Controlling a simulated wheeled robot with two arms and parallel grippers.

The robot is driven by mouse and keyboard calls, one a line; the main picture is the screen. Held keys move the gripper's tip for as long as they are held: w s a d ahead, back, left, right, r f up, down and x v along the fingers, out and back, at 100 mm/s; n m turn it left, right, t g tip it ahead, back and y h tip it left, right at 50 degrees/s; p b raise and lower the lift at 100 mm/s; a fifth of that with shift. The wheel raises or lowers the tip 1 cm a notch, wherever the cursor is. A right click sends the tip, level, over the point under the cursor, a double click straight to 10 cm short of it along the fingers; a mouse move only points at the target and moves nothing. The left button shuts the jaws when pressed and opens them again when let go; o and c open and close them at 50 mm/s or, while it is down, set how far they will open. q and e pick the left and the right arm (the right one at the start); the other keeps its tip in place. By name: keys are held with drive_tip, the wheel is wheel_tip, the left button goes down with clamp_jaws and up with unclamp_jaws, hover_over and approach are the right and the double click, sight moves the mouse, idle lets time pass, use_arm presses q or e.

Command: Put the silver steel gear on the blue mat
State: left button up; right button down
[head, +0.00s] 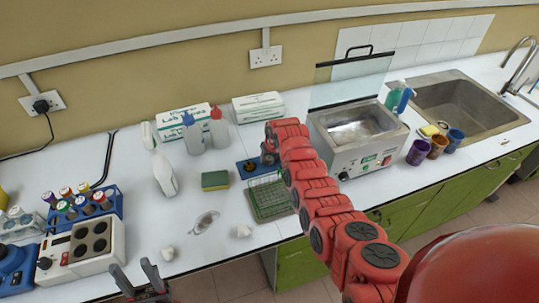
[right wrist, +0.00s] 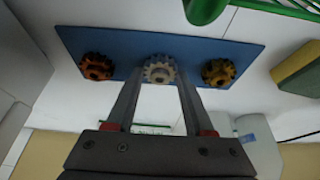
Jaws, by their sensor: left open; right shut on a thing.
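The blue mat (head: 246,170) lies on the white counter, partly hidden by my right arm in the head view. In the right wrist view the mat (right wrist: 205,55) carries a rusty orange gear (right wrist: 96,66) at its left end and a brassy yellow gear (right wrist: 218,72) at its right end. The silver steel gear (right wrist: 158,70) is between the fingertips of my right gripper (right wrist: 158,82), which is shut on it, over the mat's middle. I cannot tell whether it touches the mat. My left gripper (head: 145,278) is open and empty at the counter's front edge.
A sponge (head: 215,180) lies left of the mat. A water bath (head: 358,135) stands to the right. Bottles and boxes stand behind.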

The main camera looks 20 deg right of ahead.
drive_tip(key=shift+f, duration=0.1)
drive_tip(key=c, duration=0.7)
unclamp_jaws()
drive_tip(key=shift+f, duration=0.1)
drive_tip(key=o, duration=0.4)
